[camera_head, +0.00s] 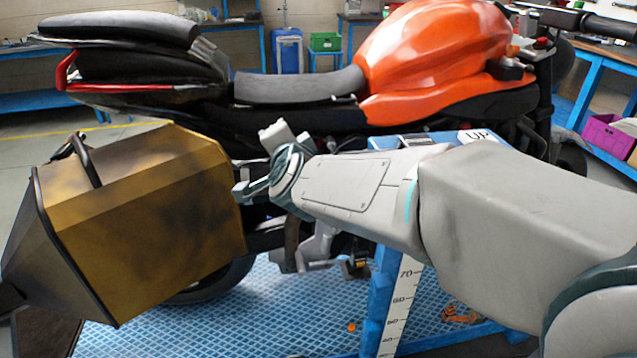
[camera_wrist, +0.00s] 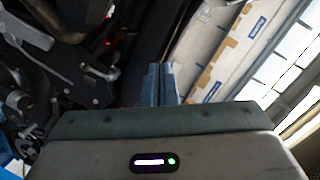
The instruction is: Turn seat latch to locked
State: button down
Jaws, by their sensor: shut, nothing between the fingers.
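The motorcycle's front seat (camera_head: 300,90) is dark grey and sits just behind the orange tank (camera_head: 430,55). A raised rear seat (camera_head: 120,28) stands at its left. I cannot make out the seat latch in either view. My gripper (camera_head: 240,191) is below the seat, beside the bike's near side, by the right edge of the gold pannier. In the wrist view its two fingers (camera_wrist: 160,84) lie together, shut and empty. Dark bike parts (camera_wrist: 80,65) fill the left of that view. I cannot tell whether the fingertips touch anything.
The gold pannier (camera_head: 140,220) with a black handle blocks the lower left. A blue stand with a height scale (camera_head: 385,310) rises below my arm. Blue mesh flooring (camera_head: 280,305) lies under the bike. A magenta crate (camera_head: 608,137) is at the far right.

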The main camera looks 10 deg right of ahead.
jog(key=d+f+m+h+b, duration=0.3)
jog(key=f+m+h+b, duration=0.7)
jog(key=f+m+b, duration=0.2)
notch_tip(320, 180, down, 3)
jog(key=shift+w+r+m+g+h+b, duration=0.15)
jog(key=shift+w+m+g+h+b, duration=0.2)
jog(key=shift+b, duration=0.6)
jog(key=shift+w, duration=0.1)
jog(key=b+x, duration=0.3)
jog(key=x, duration=1.1)
jog(key=shift+b, duration=0.35)
jog(key=shift+d, duration=0.15)
